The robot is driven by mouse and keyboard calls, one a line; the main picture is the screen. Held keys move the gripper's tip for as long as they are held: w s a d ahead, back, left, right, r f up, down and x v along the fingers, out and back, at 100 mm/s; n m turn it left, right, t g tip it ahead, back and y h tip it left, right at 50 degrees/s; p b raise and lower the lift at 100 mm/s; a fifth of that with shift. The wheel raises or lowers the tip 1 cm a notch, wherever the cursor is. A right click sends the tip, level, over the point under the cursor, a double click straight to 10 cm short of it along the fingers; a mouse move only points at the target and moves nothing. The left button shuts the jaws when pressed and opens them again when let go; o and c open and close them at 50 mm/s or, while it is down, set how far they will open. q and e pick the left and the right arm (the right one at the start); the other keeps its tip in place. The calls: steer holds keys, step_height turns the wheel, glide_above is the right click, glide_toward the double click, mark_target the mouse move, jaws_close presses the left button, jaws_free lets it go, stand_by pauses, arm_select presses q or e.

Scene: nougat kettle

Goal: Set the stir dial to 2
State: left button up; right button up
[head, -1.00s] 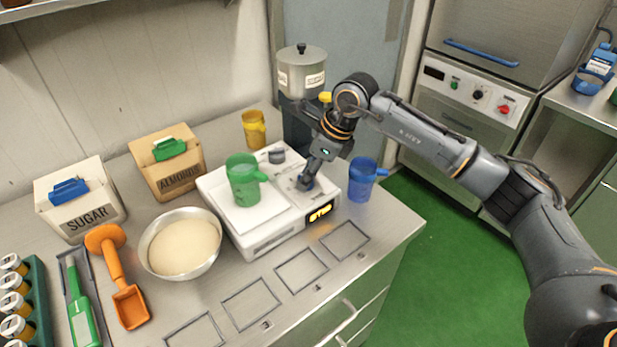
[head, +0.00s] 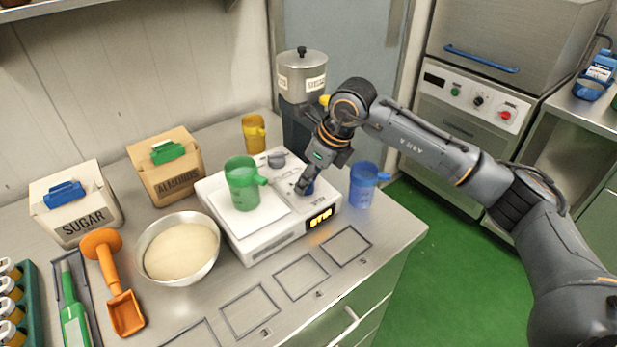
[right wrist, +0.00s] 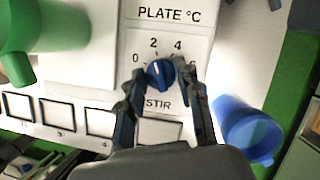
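The stir dial (right wrist: 160,73) is a small blue knob on the white hot-plate unit, under the numbers 0, 2, 4 and so on, above the label STIR. A pale mark on its upper side appears to point up toward the 2, but it is small. In the head view the dial (head: 309,187) is partly hidden by my gripper. My right gripper (right wrist: 161,76) is open, one finger on each side of the dial; slim gaps seem to show. It also shows at the unit in the head view (head: 304,189). My left gripper is not in view.
A green jug (head: 242,186) stands on the unit's plate (head: 222,205), left of the dial. A blue jug (head: 363,186) stands close to the right. A yellow cup (head: 254,134) and a metal canister (head: 302,75) are behind. A bowl (head: 150,232) is at left.

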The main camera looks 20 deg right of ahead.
steer(key=o, duration=0.4)
steer(key=v, duration=1.2)
